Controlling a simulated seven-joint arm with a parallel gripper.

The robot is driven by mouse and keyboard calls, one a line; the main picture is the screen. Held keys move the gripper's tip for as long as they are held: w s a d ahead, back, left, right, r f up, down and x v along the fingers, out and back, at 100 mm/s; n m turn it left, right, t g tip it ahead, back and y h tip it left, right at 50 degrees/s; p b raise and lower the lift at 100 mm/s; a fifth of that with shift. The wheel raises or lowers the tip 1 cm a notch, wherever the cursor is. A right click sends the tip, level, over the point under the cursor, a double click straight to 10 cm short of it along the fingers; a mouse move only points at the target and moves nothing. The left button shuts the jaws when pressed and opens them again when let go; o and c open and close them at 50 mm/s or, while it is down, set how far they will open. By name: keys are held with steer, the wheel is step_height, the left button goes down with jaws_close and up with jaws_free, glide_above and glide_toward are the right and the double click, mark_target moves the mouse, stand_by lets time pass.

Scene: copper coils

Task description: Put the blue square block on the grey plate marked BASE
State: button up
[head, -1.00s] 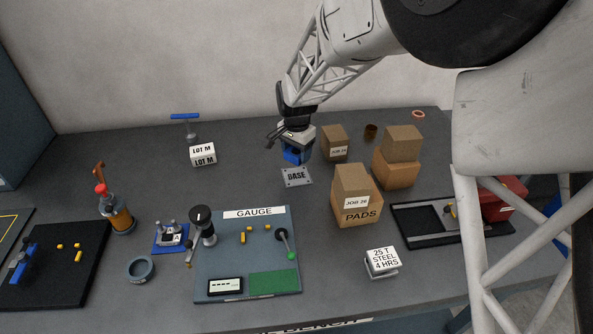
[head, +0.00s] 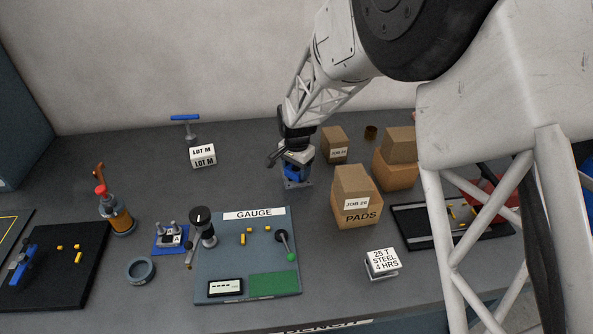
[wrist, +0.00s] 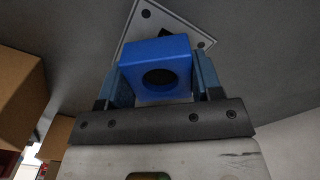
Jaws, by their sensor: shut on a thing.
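The blue square block (head: 292,173) is held between the fingers of my gripper (head: 296,166), low over the grey BASE plate (head: 297,185). In the wrist view the block (wrist: 148,55) shows a round dark hole, with a finger of my gripper (wrist: 157,84) on each side of it. The grey plate (wrist: 139,22) shows behind the block in the wrist view, with its corner screws visible. The block and gripper cover most of the plate's marking. I cannot tell whether the block touches the plate.
Cardboard boxes marked JOB 26, including the PADS box (head: 358,215), stand to the right of the gripper. The GAUGE board (head: 215,262) lies in front. A white LOT M block (head: 203,156) stands to the left. The bench around the plate's left side is clear.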

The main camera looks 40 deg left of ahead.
mark_target(296, 170)
steer(key=shift+f, duration=0.4)
steer(key=shift+f, duration=0.1)
steer(key=o, duration=1.1)
step_height(296, 170, up, 12)
steer(key=shift+r, duration=0.1)
stand_by(0.4)
stand_by(0.5)
